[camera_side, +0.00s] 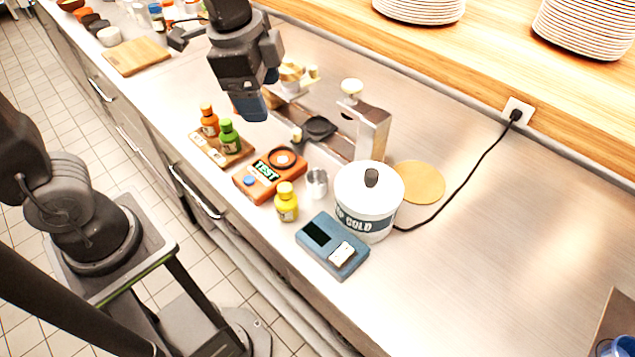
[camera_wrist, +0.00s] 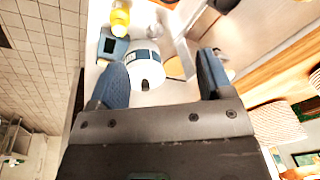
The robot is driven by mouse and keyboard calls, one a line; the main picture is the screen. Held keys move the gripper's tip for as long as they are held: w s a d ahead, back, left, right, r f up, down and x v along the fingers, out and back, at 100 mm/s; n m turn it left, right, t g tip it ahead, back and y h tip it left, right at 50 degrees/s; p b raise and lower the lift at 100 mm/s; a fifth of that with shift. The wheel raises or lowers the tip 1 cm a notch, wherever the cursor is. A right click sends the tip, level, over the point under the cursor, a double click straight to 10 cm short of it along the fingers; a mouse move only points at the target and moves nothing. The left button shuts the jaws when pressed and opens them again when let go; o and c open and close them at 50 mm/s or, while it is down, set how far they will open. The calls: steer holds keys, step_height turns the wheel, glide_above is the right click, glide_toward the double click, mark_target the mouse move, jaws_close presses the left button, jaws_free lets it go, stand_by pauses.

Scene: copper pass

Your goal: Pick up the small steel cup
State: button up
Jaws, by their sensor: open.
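The small steel cup (camera_side: 317,183) stands on the steel counter in the side view. It is between the yellow bottle (camera_side: 286,202) and the white lidded pot (camera_side: 368,205), just behind the blue scale (camera_side: 332,245). My gripper (camera_side: 256,100) is open and empty. It hangs above the counter, up and left of the cup in the side view, well apart from it. In the wrist view its two blue fingers (camera_wrist: 163,72) are spread, with the pot (camera_wrist: 145,65) seen between them.
An orange TEST device (camera_side: 270,173) lies left of the cup. An orange bottle (camera_side: 209,121) and a green bottle (camera_side: 229,137) stand on a wooden board. A metal stand (camera_side: 370,130) rises behind the cup. A black cord (camera_side: 470,180) runs to the wall socket.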

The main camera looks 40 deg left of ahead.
mark_target(318, 178)
steer(key=w+d+f+m+g, duration=0.2)
steer(key=w+d+f+m, duration=0.3)
steer(key=d+m, duration=0.15)
steer(key=shift+m, duration=0.25)
step_height(318, 178, down, 14)
steer(key=shift+w+r, duration=0.1)
steer(key=shift+r, duration=0.15)
steer(key=shift+c, duration=0.2)
steer(key=c, duration=1)
steer(key=shift+o, duration=0.2)
steer(key=shift+r, duration=0.1)
